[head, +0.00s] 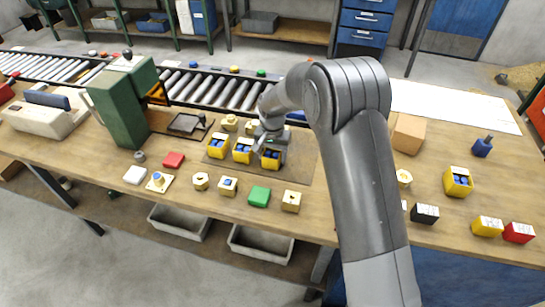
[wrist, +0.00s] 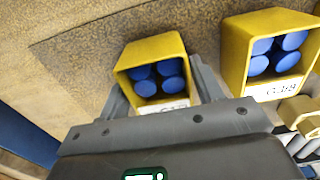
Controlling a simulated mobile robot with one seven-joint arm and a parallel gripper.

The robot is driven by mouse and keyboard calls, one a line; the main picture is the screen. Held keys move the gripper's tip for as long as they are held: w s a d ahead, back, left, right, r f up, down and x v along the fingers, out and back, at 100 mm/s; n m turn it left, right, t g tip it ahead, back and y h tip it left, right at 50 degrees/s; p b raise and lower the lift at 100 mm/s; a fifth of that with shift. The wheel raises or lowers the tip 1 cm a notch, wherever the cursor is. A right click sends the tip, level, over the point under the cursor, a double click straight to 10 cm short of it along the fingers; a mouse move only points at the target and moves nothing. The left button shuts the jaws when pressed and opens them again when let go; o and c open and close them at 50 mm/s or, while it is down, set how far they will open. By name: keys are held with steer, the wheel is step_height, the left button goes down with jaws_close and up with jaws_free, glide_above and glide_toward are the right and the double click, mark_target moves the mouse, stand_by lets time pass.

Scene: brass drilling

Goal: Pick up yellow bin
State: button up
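A row of three yellow bins holding blue cylinders stands on the dark mat in the head view: left bin (head: 218,147), middle bin (head: 243,151) and right bin (head: 271,160). My gripper (head: 268,145) is low at the right bin. In the wrist view, my gripper (wrist: 158,82) has one finger on each side of a yellow bin (wrist: 151,48). The fingers look open and close to its walls; contact cannot be told. A neighbouring yellow bin (wrist: 238,50) stands to the right with a white label. Another yellow bin (head: 457,183) with blue contents stands further right on the bench.
A green machine (head: 122,105) stands left of the mat. Several small parts, among them a green block (head: 260,196) and brass pieces, lie along the front. A cardboard box (head: 408,133) stands right of my arm. A roller conveyor (head: 205,88) runs behind.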

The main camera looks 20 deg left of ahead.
steer(key=c, duration=0.7)
steer(key=shift+r, duration=0.15)
steer(key=shift+r, duration=0.25)
steer(key=r, duration=0.4)
steer(key=shift+d, duration=0.3)
steer(key=d+r, duration=0.2)
steer(key=d, duration=0.1)
steer(key=d+r, duration=0.2)
steer(key=d, duration=0.2)
steer(key=d+r, duration=0.2)
steer(key=d, duration=0.2)
steer(key=shift+s+r, duration=0.15)
steer(key=shift+r, duration=0.05)
